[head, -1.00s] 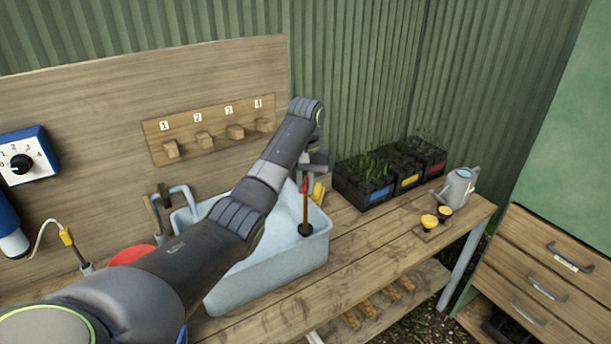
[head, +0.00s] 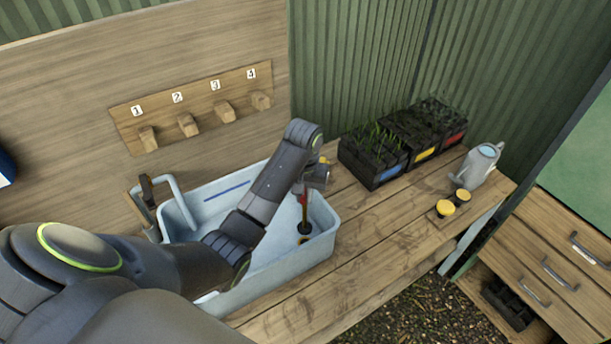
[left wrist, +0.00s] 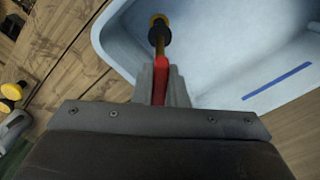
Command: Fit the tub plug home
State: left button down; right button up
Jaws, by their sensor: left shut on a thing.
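The pale blue tub (head: 290,277) stands on the bench, with a blue line on its inner wall. My left gripper (head: 304,190) is over the tub's right end, shut on the red grip of the plug's stick. The dark round plug (head: 304,228) hangs at the lower end of that stick, inside the tub's outline. In the left wrist view the red grip sits between the fingers (left wrist: 162,85), and the plug (left wrist: 159,36) shows beyond. A yellow ring (left wrist: 157,18) shows partly behind the plug; I cannot tell whether they touch. My right gripper is out of view.
Black plant crates (head: 373,165), a watering can (head: 483,163) and yellow knobs (head: 445,208) stand to the right. Numbered wooden pegs (head: 187,124) line the back board. The bench front right of the tub is clear.

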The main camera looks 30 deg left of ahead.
pick_arm(q)
jog(key=shift+s+d+f, duration=0.35)
jog(key=shift+s+f, duration=0.05)
jog(key=shift+f, duration=0.4)
notch_tip(320, 180, down, 3)
jog(key=shift+w+a+f, duration=0.1)
jog(key=shift+w+a, duration=0.05)
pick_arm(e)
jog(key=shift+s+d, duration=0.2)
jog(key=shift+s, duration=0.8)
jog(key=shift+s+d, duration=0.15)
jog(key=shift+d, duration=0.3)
